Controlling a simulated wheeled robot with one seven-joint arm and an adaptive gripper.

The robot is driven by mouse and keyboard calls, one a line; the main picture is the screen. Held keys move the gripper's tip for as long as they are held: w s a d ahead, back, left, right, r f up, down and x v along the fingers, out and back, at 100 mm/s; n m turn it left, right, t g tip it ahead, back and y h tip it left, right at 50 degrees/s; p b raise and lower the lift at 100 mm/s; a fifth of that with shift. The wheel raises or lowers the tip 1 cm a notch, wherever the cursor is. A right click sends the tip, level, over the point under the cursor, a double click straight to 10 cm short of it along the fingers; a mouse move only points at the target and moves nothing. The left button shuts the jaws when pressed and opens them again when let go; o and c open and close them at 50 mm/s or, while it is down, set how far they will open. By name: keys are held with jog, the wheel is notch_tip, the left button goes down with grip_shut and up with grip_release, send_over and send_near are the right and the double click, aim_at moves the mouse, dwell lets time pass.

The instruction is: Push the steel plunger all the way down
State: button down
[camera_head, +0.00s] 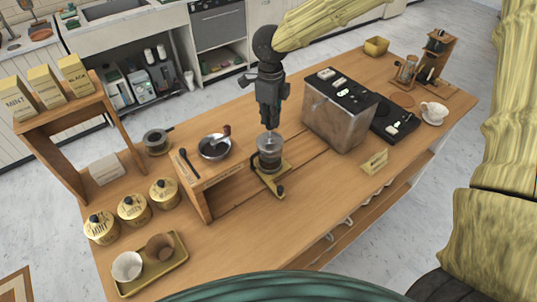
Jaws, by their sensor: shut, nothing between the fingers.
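The coffee press (270,158) stands upright on a yellowish base near the middle of the wooden cart top. Its steel plunger (269,136) shows as a thin rod with a small top above the lid. My gripper (268,122) points straight down over the plunger, shut and empty. Its fingertips are at or just above the plunger's top; I cannot tell whether they touch. How far the plunger sits inside the press is too small to make out.
A wooden stand with a steel bowl (215,147) is close on the left. A metal coffee machine (340,115) is close on the right. Yellow canisters (133,208) and a tray (160,278) with two cups are front left. A small sign (375,162) stands right, with clear wood around it.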

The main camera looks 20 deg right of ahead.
jog(key=shift+f+b, duration=0.3)
jog(key=shift+f, duration=1.1)
jog(key=shift+r, duration=0.15)
jog(key=shift+r+p, duration=3.9)
jog(key=shift+p, duration=0.05)
